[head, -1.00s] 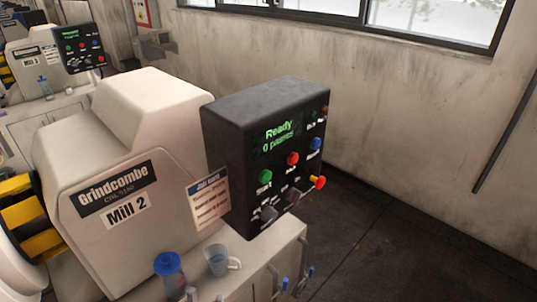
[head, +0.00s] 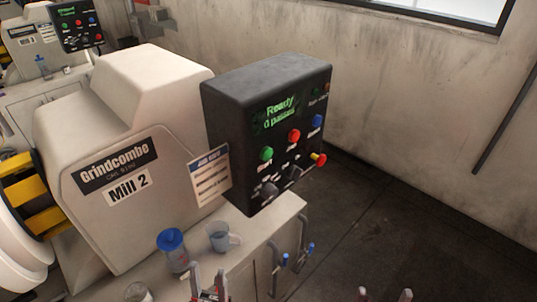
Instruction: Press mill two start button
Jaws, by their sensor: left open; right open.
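Mill 2 (head: 130,110) is a cream machine labelled "Grindcombe" and "Mill 2". Its black control box (head: 222,110) carries a green screen (head: 279,110) reading "Ready" and a second line that looks like "0 passes". The green start button (head: 267,154) sits below the screen at the panel's left, with its label under it. Red (head: 294,136) and blue (head: 317,121) buttons lie to its right. My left gripper (head: 208,284) is open at the bottom edge, below and left of the panel. My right gripper (head: 384,294) is open at the bottom edge, right of the mill. Both are clear of the button.
Blue-tipped levers (head: 283,260) are on the front. Floor on the right is clear.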

